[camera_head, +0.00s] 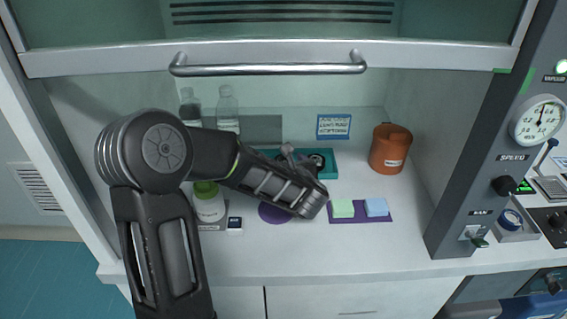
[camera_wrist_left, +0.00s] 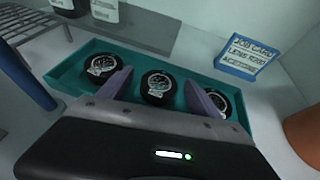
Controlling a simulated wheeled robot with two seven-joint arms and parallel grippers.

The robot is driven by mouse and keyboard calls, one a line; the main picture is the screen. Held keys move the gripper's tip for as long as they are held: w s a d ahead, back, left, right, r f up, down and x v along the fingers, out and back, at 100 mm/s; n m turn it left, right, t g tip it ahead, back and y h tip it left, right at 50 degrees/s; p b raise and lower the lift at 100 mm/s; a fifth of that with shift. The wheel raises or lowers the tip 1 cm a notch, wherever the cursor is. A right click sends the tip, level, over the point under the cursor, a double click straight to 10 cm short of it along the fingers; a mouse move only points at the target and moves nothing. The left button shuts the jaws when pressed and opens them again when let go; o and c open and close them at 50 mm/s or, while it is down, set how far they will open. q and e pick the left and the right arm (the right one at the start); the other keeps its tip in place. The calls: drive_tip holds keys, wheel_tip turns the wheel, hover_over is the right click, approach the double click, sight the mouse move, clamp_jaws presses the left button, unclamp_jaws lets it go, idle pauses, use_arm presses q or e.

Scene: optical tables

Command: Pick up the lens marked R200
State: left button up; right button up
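A teal tray (camera_wrist_left: 62,70) holds three round black-rimmed lenses in a row: a left lens (camera_wrist_left: 101,66), a middle lens (camera_wrist_left: 157,86) and a right lens (camera_wrist_left: 221,103). Each has pale markings too small to read. My left gripper (camera_wrist_left: 159,79) is open, with its two purple-grey fingers apart on either side of the middle lens in the left wrist view. I cannot tell whether they touch it. In the head view my left arm reaches over the bench and partly hides the tray (camera_head: 329,155). My right gripper is not in view.
A blue-edged job card (camera_wrist_left: 248,58) stands behind the tray. An orange-brown jar (camera_head: 390,150) is to the right. Clear bottles (camera_head: 228,110), a green-capped bottle (camera_head: 208,205), a purple disc (camera_head: 273,213) and a purple mat (camera_head: 358,218) with two pads stand around.

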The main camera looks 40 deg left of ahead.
use_arm(q)
drive_tip(key=c, duration=1.4)
wheel_tip(320, 180, up, 10)
idle(0.6)
